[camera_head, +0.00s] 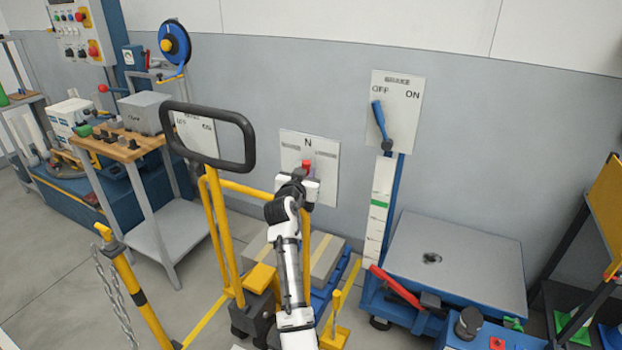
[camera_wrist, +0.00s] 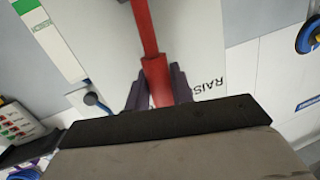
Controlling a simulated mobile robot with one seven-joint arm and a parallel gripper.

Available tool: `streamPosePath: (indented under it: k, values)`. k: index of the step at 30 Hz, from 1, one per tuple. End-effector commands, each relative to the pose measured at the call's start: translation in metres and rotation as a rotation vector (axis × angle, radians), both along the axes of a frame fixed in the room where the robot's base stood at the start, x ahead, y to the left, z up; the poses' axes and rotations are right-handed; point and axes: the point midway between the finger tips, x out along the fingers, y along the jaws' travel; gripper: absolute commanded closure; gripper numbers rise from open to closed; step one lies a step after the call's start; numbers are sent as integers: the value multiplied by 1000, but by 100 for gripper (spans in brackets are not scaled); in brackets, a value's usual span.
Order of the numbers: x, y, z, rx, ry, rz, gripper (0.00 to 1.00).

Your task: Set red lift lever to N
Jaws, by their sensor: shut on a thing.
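The red lift lever (camera_head: 306,164) is on a pale plate (camera_head: 326,178) marked N at its top, on the grey wall. In the head view only its red top shows above my gripper (camera_head: 299,184), just below the N. The rest of the lever is hidden, so its exact angle is hard to tell. In the wrist view the red lever (camera_wrist: 147,28) runs between the two dark fingers of my gripper (camera_wrist: 158,86), which are shut on it. Part of a label reading "RAIS" shows beside it on the plate (camera_wrist: 198,55).
A yellow cart with a black loop handle (camera_head: 251,140) stands close left of my arm. A blue lever (camera_head: 379,120) on an OFF/ON brake plate (camera_head: 407,135) is to the right, above a grey-topped blue lift table (camera_head: 455,265). A wooden-topped bench (camera_head: 130,150) stands left.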

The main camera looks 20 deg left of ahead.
Motion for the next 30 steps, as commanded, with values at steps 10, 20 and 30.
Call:
streamPosePath:
  k: [10, 20, 30]
  values:
    - [0, 9, 0, -91, 2, 1, 100]
    - [0, 10, 0, -96, 2, 1, 100]
    - [0, 9, 0, -95, 3, 1, 56]
